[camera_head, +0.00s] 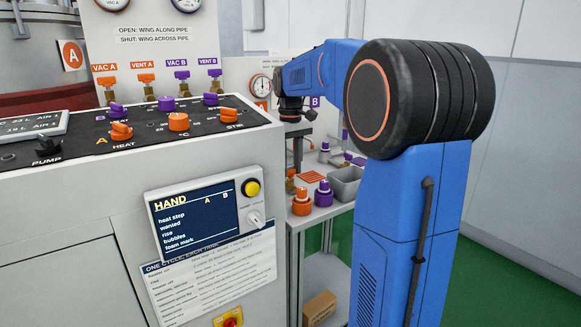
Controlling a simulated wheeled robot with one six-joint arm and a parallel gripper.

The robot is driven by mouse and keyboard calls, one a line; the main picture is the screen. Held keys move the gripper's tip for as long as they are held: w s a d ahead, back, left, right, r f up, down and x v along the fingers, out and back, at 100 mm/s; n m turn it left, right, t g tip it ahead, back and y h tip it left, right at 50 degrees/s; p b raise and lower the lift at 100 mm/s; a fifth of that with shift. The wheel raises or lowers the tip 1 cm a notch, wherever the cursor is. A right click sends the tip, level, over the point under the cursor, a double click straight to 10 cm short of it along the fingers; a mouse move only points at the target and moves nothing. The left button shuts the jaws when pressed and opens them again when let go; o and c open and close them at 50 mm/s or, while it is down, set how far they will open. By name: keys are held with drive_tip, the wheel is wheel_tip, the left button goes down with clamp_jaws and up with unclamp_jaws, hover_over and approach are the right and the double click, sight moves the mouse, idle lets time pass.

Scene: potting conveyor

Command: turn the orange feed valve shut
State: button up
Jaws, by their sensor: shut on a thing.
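My gripper (296,166) points down at the near left end of the bench, beside the console's right edge. It is shut on a small orange and brass piece (290,184), which looks to be the orange feed valve. The fingers and the console edge hide most of this piece, so I cannot tell which way its handle is turned.
An orange-capped bottle (302,202) and a purple-capped bottle (323,194) stand close to my gripper. A grey bin (345,184) is behind them. The console (75,215) carries orange and purple knobs. Labelled vacuum and vent valves (146,84) stand behind it.

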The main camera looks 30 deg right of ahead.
sight(291, 170)
idle(0.4)
drive_tip(key=o, duration=1)
drive_tip(key=shift+o, duration=0.2)
drive_tip(key=shift+r, duration=0.1)
wheel_tip(291, 170, up, 17)
drive_tip(key=shift+r, duration=0.1)
